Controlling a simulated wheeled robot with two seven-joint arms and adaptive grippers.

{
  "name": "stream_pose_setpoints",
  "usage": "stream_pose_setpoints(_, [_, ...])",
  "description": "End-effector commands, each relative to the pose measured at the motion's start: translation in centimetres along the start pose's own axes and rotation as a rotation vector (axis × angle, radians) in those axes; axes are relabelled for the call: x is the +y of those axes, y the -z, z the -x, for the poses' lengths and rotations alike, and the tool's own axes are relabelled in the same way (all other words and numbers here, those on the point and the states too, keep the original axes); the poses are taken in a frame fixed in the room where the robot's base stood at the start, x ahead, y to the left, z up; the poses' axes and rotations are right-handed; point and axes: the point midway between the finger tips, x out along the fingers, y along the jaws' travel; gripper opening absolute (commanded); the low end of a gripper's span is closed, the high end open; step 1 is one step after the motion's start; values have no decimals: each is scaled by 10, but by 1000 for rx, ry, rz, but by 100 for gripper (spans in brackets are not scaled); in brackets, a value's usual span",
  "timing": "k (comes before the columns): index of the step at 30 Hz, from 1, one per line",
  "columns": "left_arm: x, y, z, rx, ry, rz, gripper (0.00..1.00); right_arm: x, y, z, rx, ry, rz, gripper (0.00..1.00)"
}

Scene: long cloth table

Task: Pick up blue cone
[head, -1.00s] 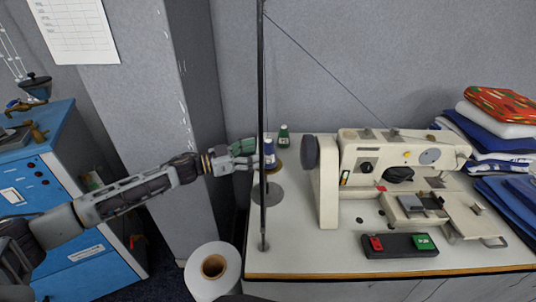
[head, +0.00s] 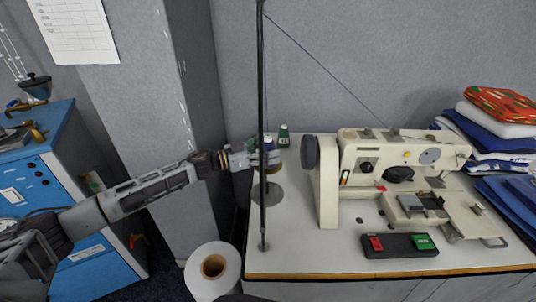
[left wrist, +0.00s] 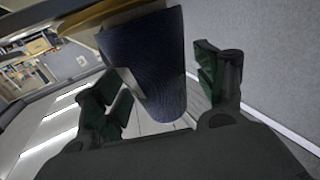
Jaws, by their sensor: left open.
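The blue cone (head: 268,144) is a spool of dark blue thread beside the black thread-stand pole at the table's left end. In the left wrist view the blue cone (left wrist: 150,65) is large and lies between the two fingers. My left gripper (head: 268,158) is at the cone, partly hidden behind the pole. In the left wrist view its fingers (left wrist: 165,85) are open, with the cone between them and a gap visible at the right finger. My right gripper is not in view.
A green cone (head: 284,135) stands just behind. The pole (head: 262,90) rises in front of my gripper. A cream sewing machine (head: 375,152) stands to the right, with a red-and-green switch box (head: 400,246) in front. Folded cloth (head: 500,110) is at the far right.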

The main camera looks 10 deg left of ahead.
Motion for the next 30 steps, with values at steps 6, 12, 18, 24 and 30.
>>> stream_pose_setpoints(6, [0,0,0,0,0,0,72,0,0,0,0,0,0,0])
stream_pose_setpoints(12, [0,0,0,0,0,0,69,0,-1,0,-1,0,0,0])
stream_pose_setpoints(18, [0,0,0,0,-1,0,43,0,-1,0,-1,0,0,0])
stream_pose_setpoints(24, [0,0,0,0,0,0,18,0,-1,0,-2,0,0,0])
stream_pose_setpoints(30, [0,1,0,1,0,-1,17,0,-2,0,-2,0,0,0])
